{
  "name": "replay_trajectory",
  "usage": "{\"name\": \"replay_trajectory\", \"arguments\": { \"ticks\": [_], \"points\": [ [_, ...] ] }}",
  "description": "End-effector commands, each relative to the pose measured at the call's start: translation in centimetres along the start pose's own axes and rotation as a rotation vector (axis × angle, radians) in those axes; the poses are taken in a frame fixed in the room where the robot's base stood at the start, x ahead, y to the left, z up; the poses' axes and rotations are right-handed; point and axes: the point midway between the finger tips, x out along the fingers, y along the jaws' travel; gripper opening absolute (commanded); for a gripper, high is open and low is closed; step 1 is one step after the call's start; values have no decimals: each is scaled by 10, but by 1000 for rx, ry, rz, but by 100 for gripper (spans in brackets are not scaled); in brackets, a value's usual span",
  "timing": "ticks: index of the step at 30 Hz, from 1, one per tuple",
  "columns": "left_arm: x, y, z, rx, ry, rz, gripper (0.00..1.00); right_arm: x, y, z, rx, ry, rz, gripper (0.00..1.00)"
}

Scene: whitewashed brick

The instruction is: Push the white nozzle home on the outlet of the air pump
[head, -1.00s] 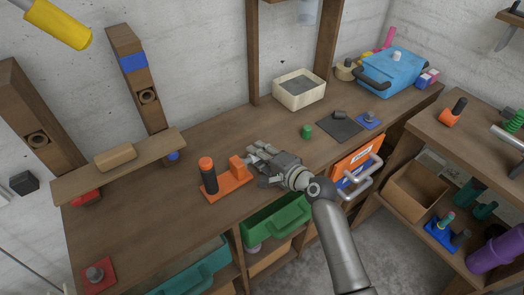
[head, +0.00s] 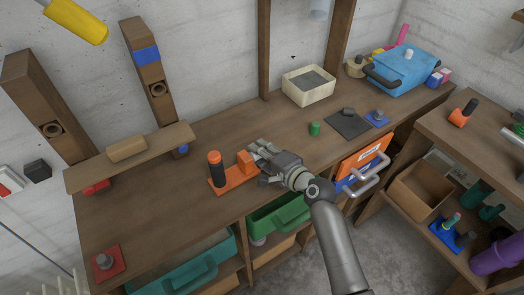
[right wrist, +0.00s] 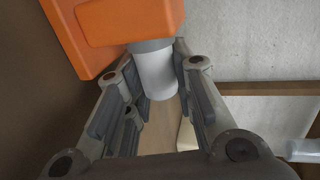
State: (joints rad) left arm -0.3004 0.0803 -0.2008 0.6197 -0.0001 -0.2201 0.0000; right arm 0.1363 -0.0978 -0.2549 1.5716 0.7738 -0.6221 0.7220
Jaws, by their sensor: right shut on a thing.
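The air pump (head: 233,179) stands on the bench, with an orange base, an orange block and a black cylinder with an orange cap. In the right wrist view its orange block (right wrist: 125,20) fills the top, with a grey outlet collar (right wrist: 151,45) below it. The white nozzle (right wrist: 158,75) lies in line with the collar and appears to meet it; I cannot tell how far it is seated. My right gripper (head: 258,151) is shut on the nozzle, just right of the pump's block. In the head view the nozzle is hidden by the fingers. My left gripper is out of view.
A green cylinder (head: 314,129) and a dark mat (head: 350,126) lie to the right on the bench. A cream bin (head: 309,92) stands behind. A raised wooden shelf (head: 150,155) is at left. The bench between shelf and pump is clear.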

Motion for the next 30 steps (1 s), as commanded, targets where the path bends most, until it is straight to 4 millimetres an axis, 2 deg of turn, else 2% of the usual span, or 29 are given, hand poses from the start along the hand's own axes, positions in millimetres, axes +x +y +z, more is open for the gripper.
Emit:
{"name": "replay_trajectory", "arguments": {
  "ticks": [1,6,20,26,30],
  "points": [
    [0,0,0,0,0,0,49,0,0,0,0,-1,0,26],
    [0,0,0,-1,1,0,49,0,0,0,0,-1,1,48],
    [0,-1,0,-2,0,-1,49,-5,2,0,0,-1,4,49],
    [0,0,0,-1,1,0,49,-30,2,0,-1,0,4,49],
    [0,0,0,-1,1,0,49,-57,2,0,-1,0,3,49]
  ]
}}
